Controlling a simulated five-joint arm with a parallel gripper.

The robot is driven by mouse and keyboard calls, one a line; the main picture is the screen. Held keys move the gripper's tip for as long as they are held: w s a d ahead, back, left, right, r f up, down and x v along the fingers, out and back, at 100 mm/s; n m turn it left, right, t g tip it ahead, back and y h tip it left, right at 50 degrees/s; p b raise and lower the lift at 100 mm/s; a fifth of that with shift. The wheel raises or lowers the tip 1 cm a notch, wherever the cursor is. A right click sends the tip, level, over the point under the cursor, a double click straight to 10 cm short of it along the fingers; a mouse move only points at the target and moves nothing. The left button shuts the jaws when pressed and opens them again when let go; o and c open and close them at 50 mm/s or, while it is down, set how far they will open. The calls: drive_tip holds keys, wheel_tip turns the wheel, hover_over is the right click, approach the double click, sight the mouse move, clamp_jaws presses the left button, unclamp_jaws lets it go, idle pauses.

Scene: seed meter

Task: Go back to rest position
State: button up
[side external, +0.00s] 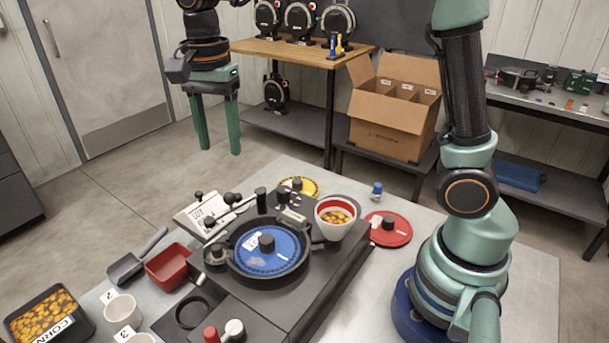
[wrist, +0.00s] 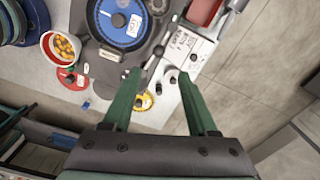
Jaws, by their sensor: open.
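My gripper (side external: 219,151) hangs at the upper left of the side external view, fingers down, high above and apart from the table. In the wrist view its two green fingers (wrist: 160,76) stand wide apart with nothing between them. The seed meter with a blue disc (side external: 268,248) in its round black housing sits on the table, below and in front of my gripper. The blue disc also shows at the top of the wrist view (wrist: 120,22).
A cardboard box (side external: 392,112) and shelves with discs are behind. Open floor lies at left.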

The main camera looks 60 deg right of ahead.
drive_tip(key=shift+r, duration=0.9)
drive_tip(key=shift+d, duration=0.1)
drive_tip(key=s+d+f+n+t, duration=0.2)
drive_tip(key=s+d+n+t, duration=0.3)
drive_tip(key=s+d+n, duration=0.4)
drive_tip(key=s+n, duration=0.3)
drive_tip(key=n, duration=0.2)
drive_tip(key=shift+d+f+t, duration=0.15)
drive_tip(key=shift+d+t, duration=0.05)
drive_tip(key=shift+t, duration=0.1)
